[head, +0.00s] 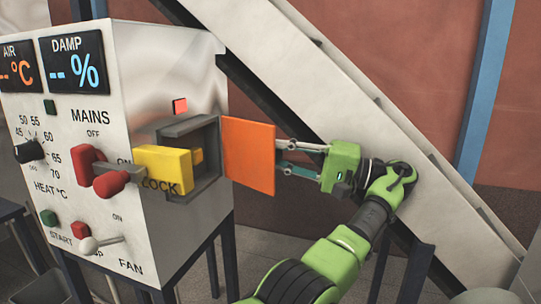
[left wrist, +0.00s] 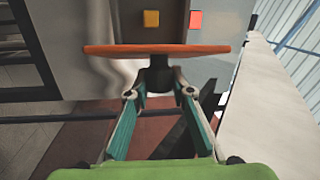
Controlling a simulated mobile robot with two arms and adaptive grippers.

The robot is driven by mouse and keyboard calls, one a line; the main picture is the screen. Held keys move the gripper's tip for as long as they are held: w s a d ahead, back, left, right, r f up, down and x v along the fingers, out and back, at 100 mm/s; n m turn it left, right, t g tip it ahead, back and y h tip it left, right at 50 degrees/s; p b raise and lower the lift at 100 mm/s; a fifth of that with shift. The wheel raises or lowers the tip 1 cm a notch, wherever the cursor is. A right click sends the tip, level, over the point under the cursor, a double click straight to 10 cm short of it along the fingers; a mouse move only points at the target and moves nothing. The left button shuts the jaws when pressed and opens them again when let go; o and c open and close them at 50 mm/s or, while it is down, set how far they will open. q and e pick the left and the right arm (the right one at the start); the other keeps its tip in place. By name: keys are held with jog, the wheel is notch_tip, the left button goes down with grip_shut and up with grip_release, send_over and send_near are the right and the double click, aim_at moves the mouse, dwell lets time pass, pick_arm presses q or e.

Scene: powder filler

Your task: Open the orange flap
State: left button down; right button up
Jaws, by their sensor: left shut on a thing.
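The orange flap (head: 249,155) is a flat square panel at the right edge of a grey box-like frame (head: 190,128) on the cabinet's side. The frame's inside is partly visible to the left of the flap. In the left wrist view the flap (left wrist: 157,49) shows nearly edge-on, across the front of the fingers. My left gripper (head: 281,157) is right of the flap. Its fingers close on a small dark handle (left wrist: 159,75) at the flap, seen in the left wrist view. My right gripper is not in view.
A red mains switch (head: 88,165) and a white fan lever (head: 90,245) are on the cabinet front. A sloping grey chute (head: 330,90) runs behind my gripper. A blue post (head: 485,80) stands at right.

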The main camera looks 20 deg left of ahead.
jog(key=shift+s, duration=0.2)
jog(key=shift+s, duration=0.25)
pick_arm(q)
jog(key=c, duration=1.7)
grip_release()
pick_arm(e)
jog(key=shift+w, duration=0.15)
